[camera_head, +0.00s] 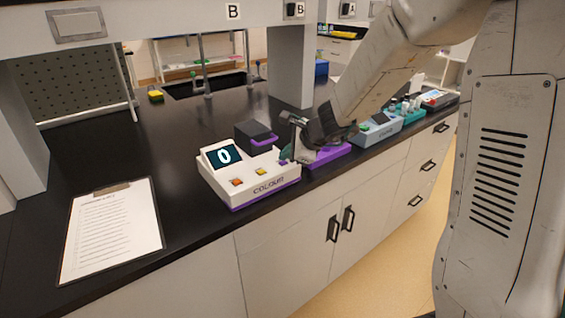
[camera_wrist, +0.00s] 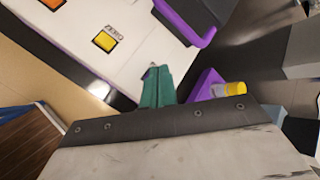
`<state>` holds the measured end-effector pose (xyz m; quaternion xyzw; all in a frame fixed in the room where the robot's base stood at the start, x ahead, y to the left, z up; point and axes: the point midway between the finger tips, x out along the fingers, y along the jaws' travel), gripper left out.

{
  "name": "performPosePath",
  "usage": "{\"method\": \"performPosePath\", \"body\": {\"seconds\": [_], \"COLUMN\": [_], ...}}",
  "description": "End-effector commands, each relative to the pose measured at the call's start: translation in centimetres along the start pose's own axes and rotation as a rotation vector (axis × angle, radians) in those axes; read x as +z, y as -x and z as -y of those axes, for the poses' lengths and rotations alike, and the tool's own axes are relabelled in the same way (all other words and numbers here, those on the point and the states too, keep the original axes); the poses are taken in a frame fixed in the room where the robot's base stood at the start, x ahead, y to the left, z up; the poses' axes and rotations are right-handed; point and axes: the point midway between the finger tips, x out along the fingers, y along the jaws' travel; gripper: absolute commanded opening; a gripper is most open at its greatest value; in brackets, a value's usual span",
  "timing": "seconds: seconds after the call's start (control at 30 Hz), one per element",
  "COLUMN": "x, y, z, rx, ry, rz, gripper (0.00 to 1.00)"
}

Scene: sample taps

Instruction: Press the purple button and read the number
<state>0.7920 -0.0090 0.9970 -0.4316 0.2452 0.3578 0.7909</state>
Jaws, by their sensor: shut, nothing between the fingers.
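A white meter (camera_head: 240,188) with purple trim stands on the black bench, marked "COLOUR" on its front. Its dark display (camera_head: 225,156) reads 0. An orange button (camera_head: 236,182) and a yellow button (camera_head: 261,171) show on its top; the yellow button also shows in the wrist view (camera_wrist: 104,41). No purple button can be made out; the area at my fingertips is partly hidden. My gripper (camera_wrist: 154,72) has teal fingers, shut and empty, over the meter's edge beyond the yellow button. I cannot tell whether the tips touch it.
The meter's dark lid (camera_head: 252,134) has a purple handle. A purple holder (camera_head: 327,155) stands beside the meter, partly behind my gripper; a yellow-capped vial (camera_wrist: 229,89) shows near it. A grey-blue device (camera_head: 380,129) is farther right. A clipboard (camera_head: 112,228) lies left.

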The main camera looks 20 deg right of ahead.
Motion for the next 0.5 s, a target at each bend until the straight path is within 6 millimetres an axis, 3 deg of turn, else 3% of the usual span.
{"method": "performPosePath", "body": {"seconds": [0.5], "x": [-0.34], "y": [-0.46], "z": [-0.36], "rx": [0.001], "ry": [0.000], "rz": [0.000], "gripper": [0.00]}}
